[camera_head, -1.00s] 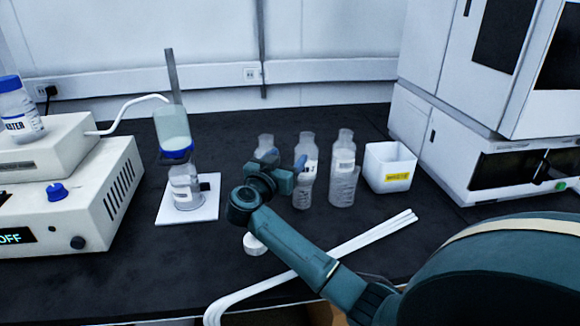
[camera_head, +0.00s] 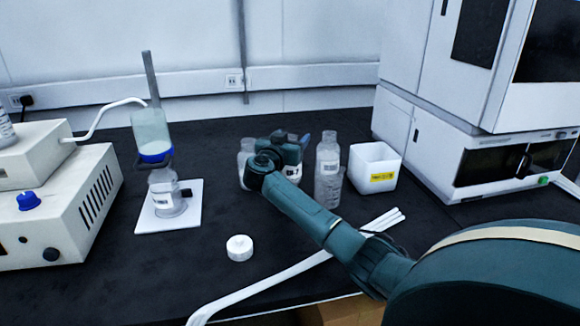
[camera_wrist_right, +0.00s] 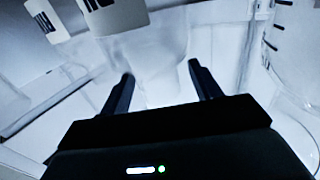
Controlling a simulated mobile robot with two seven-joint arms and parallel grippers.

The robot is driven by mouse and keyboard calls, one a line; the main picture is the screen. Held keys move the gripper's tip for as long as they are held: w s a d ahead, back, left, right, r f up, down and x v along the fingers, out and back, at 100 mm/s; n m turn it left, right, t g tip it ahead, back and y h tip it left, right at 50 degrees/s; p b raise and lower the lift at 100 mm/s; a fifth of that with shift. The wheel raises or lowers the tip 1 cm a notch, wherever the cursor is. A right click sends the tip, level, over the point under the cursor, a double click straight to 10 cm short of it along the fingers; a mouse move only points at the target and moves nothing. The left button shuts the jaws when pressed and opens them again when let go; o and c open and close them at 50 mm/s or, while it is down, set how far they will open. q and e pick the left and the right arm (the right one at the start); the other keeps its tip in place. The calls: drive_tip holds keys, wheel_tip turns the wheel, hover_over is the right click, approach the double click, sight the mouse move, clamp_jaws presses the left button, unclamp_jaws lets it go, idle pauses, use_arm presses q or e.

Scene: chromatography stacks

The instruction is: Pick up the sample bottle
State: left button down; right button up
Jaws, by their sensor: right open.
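Three clear bottles with white labels stand in a row on the black bench in the head view: a left bottle (camera_head: 245,168), a middle bottle (camera_head: 285,181) and a right bottle (camera_head: 328,158). Which one is the sample bottle I cannot tell. My right gripper (camera_head: 297,148) is at the middle bottle and hides much of it. In the right wrist view my right gripper (camera_wrist_right: 164,88) is open, its two fingers pointing at a labelled clear bottle (camera_wrist_right: 155,55) that shows between and beyond them. Contact is not clear. My left gripper is not in view.
A small beaker (camera_head: 330,190) stands close in front of the right bottle. A white bin (camera_head: 373,160) is right of it. A white cap (camera_head: 239,247) and white tubes (camera_head: 270,280) lie nearer. A filter setup (camera_head: 152,135) stands on a white plate (camera_head: 195,210) at left.

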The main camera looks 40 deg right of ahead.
drive_tip(key=shift+r, duration=0.1)
clamp_jaws()
idle(0.6)
